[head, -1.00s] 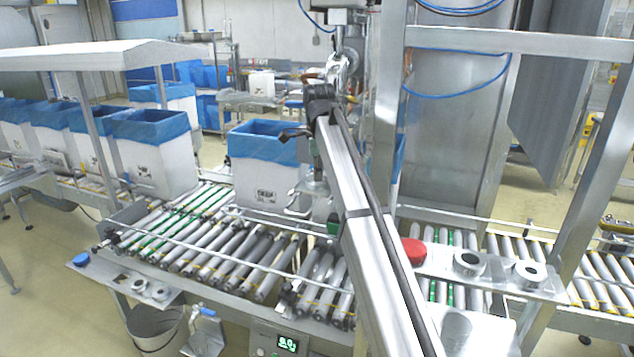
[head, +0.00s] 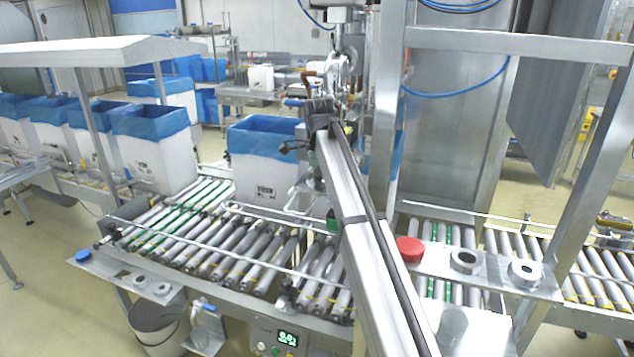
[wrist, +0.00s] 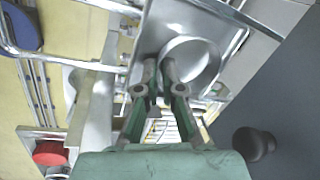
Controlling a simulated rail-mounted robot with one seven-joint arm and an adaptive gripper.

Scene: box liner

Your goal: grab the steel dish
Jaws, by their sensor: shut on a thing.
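The steel dish (wrist: 190,58) is a round, shallow, shiny bowl in the upper middle of the wrist view, over a flat grey metal surface (wrist: 165,22). My gripper (wrist: 158,70) has green fingers with grey tips. It is shut on the dish's near left rim, with the bowl lying to the right of the fingertips. I cannot tell whether the dish touches the metal surface. In the head view my arm hides the dish and most of the gripper.
A white box with a blue liner (head: 262,165) stands on the roller conveyor (head: 215,240). Several similar boxes stand at left. A red round cap (head: 410,249) and metal rings (head: 465,260) sit on a ledge at right. A steel post (head: 384,120) rises close behind my arm.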

